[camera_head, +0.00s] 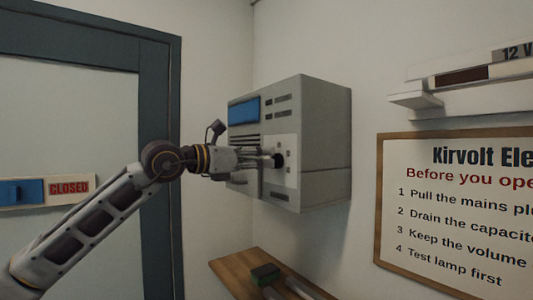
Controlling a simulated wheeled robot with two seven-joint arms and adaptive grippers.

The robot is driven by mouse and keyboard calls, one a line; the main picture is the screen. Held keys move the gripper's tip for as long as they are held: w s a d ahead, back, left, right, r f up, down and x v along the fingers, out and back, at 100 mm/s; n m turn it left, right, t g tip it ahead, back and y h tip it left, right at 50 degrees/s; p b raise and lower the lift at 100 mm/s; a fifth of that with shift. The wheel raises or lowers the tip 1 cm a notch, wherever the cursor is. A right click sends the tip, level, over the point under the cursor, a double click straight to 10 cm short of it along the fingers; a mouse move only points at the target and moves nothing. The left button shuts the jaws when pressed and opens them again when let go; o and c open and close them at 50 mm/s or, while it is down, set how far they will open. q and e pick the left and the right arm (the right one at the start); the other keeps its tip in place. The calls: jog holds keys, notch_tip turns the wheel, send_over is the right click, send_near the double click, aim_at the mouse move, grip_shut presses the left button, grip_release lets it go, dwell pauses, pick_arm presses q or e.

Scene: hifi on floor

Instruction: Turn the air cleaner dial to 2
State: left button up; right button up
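The air cleaner (325,140) is a grey box on the wall, with a blue panel (244,110) and dark slots on its front. Its dial (279,160) is a small dark round knob on a pale plate, partly covered by my gripper. My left arm comes in from the lower left. My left gripper (268,160) points right, with its fingertips at the dial. I cannot tell whether the fingers grip the dial or only sit beside it. The dial's markings and pointer are too small or hidden to read. My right gripper is out of view.
A wooden shelf (240,272) with a dark green block (265,273) and pale handles is below the box. A framed notice (455,210) and a white ledge (415,99) are on the right wall. A door with a CLOSED sign (70,188) is at left.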

aim_at(279, 159)
pick_arm(q)
jog(key=shift+p+x, duration=0.3)
jog(key=shift+x, duration=0.9)
jog(key=shift+c, duration=0.3)
grip_shut()
